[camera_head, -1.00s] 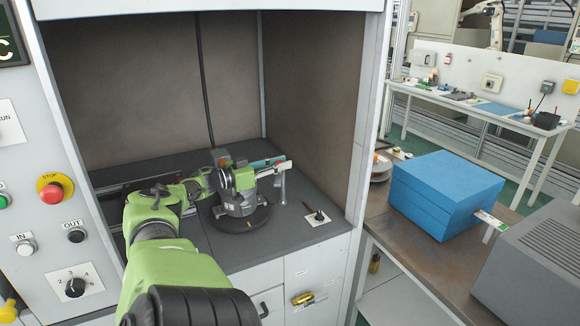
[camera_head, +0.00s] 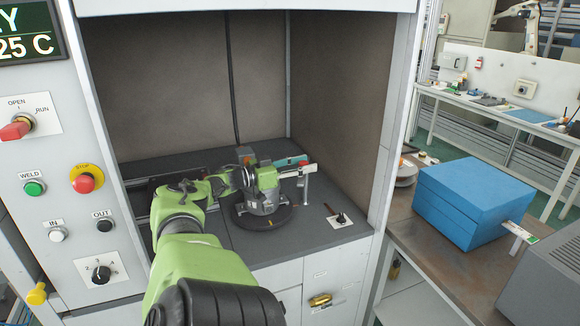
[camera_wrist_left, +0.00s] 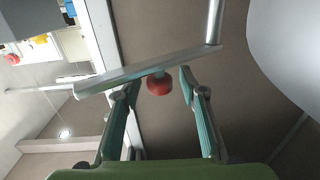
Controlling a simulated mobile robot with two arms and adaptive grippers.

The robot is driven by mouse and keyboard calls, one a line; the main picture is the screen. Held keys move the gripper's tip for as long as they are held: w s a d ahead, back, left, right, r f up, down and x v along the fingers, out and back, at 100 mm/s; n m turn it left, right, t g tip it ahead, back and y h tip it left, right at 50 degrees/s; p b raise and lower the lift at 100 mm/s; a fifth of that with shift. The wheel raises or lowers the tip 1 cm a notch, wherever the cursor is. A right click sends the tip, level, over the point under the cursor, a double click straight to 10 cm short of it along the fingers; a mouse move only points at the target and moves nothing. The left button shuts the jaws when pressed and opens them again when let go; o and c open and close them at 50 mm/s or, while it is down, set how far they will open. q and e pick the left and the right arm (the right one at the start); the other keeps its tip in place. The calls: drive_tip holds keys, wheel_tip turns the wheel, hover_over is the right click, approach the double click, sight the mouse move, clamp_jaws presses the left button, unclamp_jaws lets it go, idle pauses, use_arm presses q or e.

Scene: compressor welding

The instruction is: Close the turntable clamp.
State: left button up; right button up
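The turntable (camera_head: 282,219) is a dark round disc on the cabinet's grey floor, with a silver body above it. A pale clamp bar (camera_head: 311,169) reaches right from there, with a silver post (camera_head: 305,188) at its outer end. In the left wrist view the clamp bar (camera_wrist_left: 170,67) runs slanting across the fingertips, with a red knob (camera_wrist_left: 159,86) below it. My left gripper (camera_wrist_left: 157,84) is open, its teal fingers spread on either side of the knob. No clear contact shows. In the head view my green wrist partly hides the clamp. My right gripper is not in view.
The cabinet's side walls (camera_head: 345,95) flank the arm. A small black switch (camera_head: 341,218) sits on the floor at front right. The control panel with the red stop button (camera_head: 84,183) stands at left. A blue box (camera_head: 465,200) is on the bench at right.

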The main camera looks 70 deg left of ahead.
use_arm(q)
drive_tip(key=s, duration=1.2)
drive_tip(key=shift+d, duration=0.4)
drive_tip(key=shift+w, duration=0.1)
